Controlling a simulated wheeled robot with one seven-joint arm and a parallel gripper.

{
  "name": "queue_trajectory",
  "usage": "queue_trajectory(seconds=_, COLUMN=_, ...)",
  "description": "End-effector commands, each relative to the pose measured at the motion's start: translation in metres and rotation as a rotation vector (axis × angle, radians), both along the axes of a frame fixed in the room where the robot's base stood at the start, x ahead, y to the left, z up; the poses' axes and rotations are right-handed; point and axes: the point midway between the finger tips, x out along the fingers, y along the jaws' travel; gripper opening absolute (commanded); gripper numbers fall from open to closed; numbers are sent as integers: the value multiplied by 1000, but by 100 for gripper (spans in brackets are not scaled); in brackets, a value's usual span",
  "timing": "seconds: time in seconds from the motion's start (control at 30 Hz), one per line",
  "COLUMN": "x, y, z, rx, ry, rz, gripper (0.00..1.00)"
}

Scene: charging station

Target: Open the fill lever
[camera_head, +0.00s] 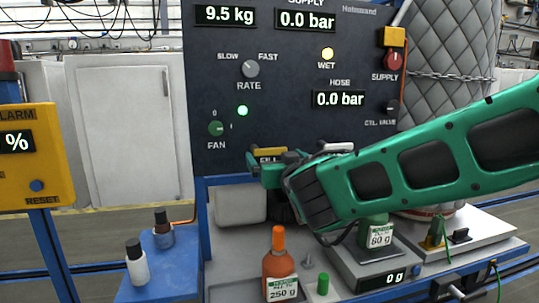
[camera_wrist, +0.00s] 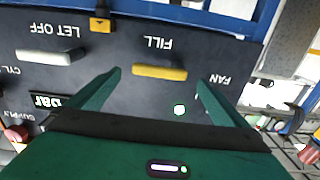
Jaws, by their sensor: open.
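The fill lever is a yellow bar (camera_wrist: 160,72) under the FILL label on the dark panel; the wrist view is upside down. It lies across the picture, between and ahead of the two green fingers of my gripper (camera_wrist: 158,95). The fingers are open and apart from each other, with nothing held. In the head view the yellow lever (camera_head: 270,151) shows just above my gripper (camera_head: 277,172), low on the panel. The head view does not show clearly whether a finger touches it. My arm comes in from the right.
A white LET OFF lever (camera_wrist: 44,56) sits beside the fill lever, and a FAN knob (camera_head: 216,128) is to its left in the head view. Below stand an orange bottle (camera_head: 280,270), a scale (camera_head: 368,270) and a green bottle (camera_head: 374,232) close under my arm.

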Motion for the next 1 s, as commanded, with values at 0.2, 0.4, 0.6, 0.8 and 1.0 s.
queue_trajectory(seconds=0.2, x=37, y=9, z=0, rx=-2, ry=-1, rz=-2, gripper=98)
queue_trajectory(seconds=0.4, x=56, y=15, z=0, rx=-1, ry=1, rz=-2, gripper=98)
queue_trajectory(seconds=0.6, x=61, y=16, z=0, rx=-1, ry=1, rz=-1, gripper=98)
queue_trajectory(seconds=0.8, x=61, y=16, z=0, rx=-1, ry=1, rz=-1, gripper=96)
queue_trajectory(seconds=1.0, x=61, y=16, z=0, rx=-1, ry=1, rz=-2, gripper=48)
